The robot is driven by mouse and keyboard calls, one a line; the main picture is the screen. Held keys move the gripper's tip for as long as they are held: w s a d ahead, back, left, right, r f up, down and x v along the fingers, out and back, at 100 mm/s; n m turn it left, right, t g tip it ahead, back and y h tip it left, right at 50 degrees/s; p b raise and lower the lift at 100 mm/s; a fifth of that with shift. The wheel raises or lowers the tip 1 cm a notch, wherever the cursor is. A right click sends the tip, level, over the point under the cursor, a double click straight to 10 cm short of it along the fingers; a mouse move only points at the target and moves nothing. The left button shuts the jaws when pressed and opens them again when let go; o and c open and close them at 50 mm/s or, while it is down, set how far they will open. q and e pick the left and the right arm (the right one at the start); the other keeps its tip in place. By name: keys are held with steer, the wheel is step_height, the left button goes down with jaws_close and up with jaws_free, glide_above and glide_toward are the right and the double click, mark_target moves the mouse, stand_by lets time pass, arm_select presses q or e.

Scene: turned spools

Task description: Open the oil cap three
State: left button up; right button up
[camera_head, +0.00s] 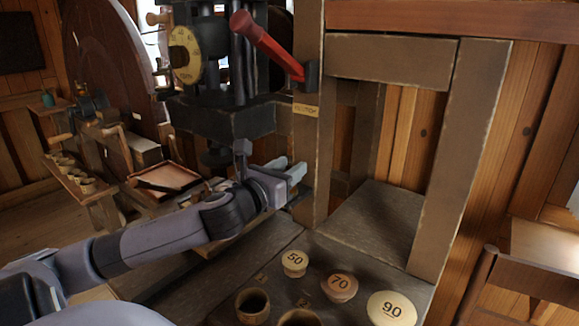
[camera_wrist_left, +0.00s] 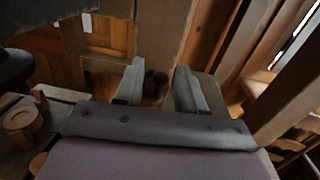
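My left gripper (camera_head: 292,172) reaches in from the left, in front of the dark upright post under the machine. In the left wrist view its two grey fingers (camera_wrist_left: 160,85) are apart, with no thing seen held between them. A small dark brown shape shows behind the gap; I cannot tell what it is. No oil cap marked three can be picked out in either view. My right gripper is not in view.
A machine with a yellow dial (camera_head: 184,54) and red lever (camera_head: 266,45) stands above the arm. Brown frame posts (camera_head: 462,150) stand at right.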

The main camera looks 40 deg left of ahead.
arm_select(q)
steer(key=shift+w, duration=0.3)
jaws_close()
